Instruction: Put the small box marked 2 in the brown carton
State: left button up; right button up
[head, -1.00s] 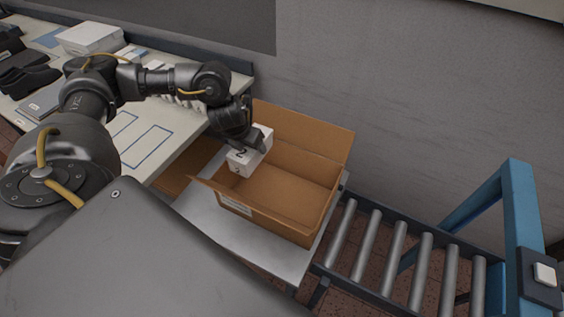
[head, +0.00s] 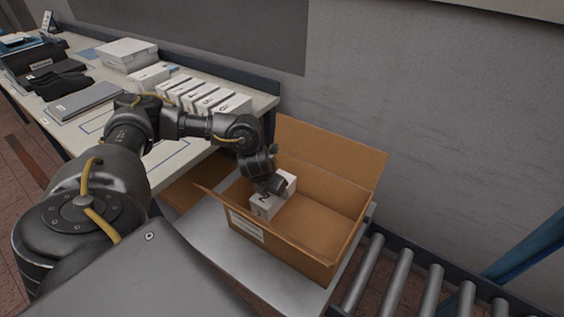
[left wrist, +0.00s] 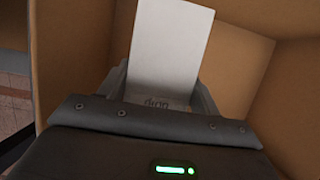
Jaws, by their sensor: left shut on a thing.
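The small white box marked 2 (head: 267,204) is inside the brown carton (head: 325,225), down in its left part. My left gripper (head: 275,186) is shut on it from above. In the left wrist view the box (left wrist: 168,50) stands between the two fingers of my left gripper (left wrist: 165,88), with the carton's walls (left wrist: 75,45) around it. Whether the box touches the carton floor cannot be told. The carton's flaps stand open, and its right part looks empty. My right gripper is not in view.
The carton stands on a grey metal stand (head: 200,225). A roller conveyor (head: 400,290) lies to the right.

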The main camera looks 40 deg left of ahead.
pick_arm(q)
jog(key=shift+f, duration=3.3)
jog(key=shift+f+b, duration=0.1)
jog(key=shift+b, duration=0.25)
jog(key=o, duration=1.2)
jog(key=shift+r, duration=0.35)
jog(key=p+v, duration=0.2)
jog(key=v, duration=0.9)
jog(key=shift+s+r, duration=0.25)
jog(key=shift+r, duration=0.05)
